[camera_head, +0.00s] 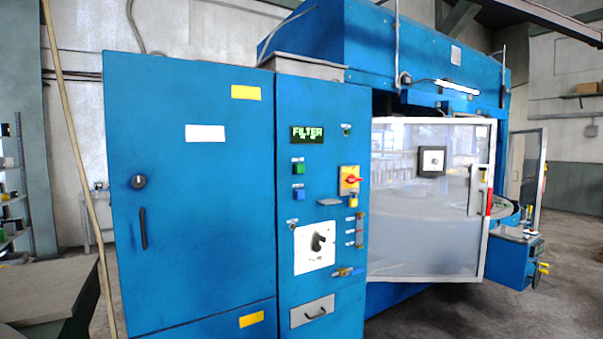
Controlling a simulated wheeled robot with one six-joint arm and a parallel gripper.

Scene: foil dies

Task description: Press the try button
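A blue machine cabinet (190,200) with a narrower control panel (322,110) fills the left and middle. The panel has a green push button (299,169) above a blue push button (299,195). Each has a small light label above it, too small to read, so I cannot tell which is the try button. A dark display (307,134) above them shows green text that reads "FILTER", with a smaller unclear line below. My gripper is not in view.
Right of the buttons is a red-handled switch on a yellow plate (349,180). Below are a small ledge (329,202), a black rotary knob on a white plate (317,243) and a drawer (312,311). A clear framed door (425,220) stands to the right. A pole (76,150) leans at left.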

